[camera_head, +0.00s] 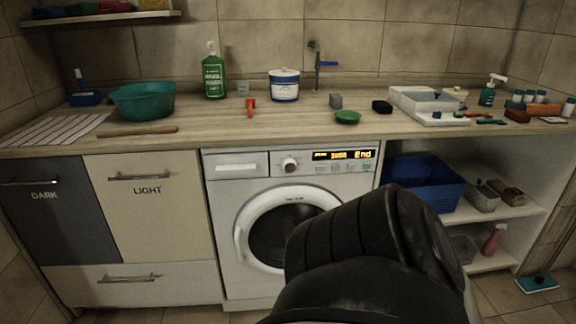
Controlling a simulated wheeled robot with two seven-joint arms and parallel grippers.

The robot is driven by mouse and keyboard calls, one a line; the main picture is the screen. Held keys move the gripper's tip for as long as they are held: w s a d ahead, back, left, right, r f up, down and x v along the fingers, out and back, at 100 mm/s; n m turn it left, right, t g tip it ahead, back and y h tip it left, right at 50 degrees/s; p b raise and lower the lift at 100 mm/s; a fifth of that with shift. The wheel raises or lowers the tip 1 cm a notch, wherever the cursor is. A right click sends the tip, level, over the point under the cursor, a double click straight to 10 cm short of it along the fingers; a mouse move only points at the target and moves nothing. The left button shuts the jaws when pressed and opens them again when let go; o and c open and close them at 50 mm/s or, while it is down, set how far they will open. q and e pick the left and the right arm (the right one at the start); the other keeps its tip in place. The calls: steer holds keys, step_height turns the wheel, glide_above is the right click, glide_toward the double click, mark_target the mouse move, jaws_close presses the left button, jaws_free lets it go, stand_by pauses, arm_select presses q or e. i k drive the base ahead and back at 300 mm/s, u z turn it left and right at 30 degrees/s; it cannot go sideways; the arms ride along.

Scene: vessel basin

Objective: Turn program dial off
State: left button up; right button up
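The program dial (290,165) is a round knob on the control panel of the white washing machine (225,215). It sits between the detergent drawer front at left and the lit display (345,155). The display shows orange text with the word "End". The machine's round door (241,237) looks closed. A dark link of my own arm rises from the bottom and hides the lower right of the machine and part of the door. Neither gripper shows in the view. The dial is uncovered, and its pointer setting is too small to read.
The wooden counter (225,137) above the machine holds a teal basin (143,101), a green bottle (214,75), a white and blue tub (284,86) and a green dish (347,117). Cabinets marked DARK and LIGHT stand left. A blue basket (425,180) sits on the right shelf.

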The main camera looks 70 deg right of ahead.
mark_target(289, 164)
steer(key=z, duration=0.85)
steer(key=i, duration=0.8)
steer(key=z, duration=0.95)
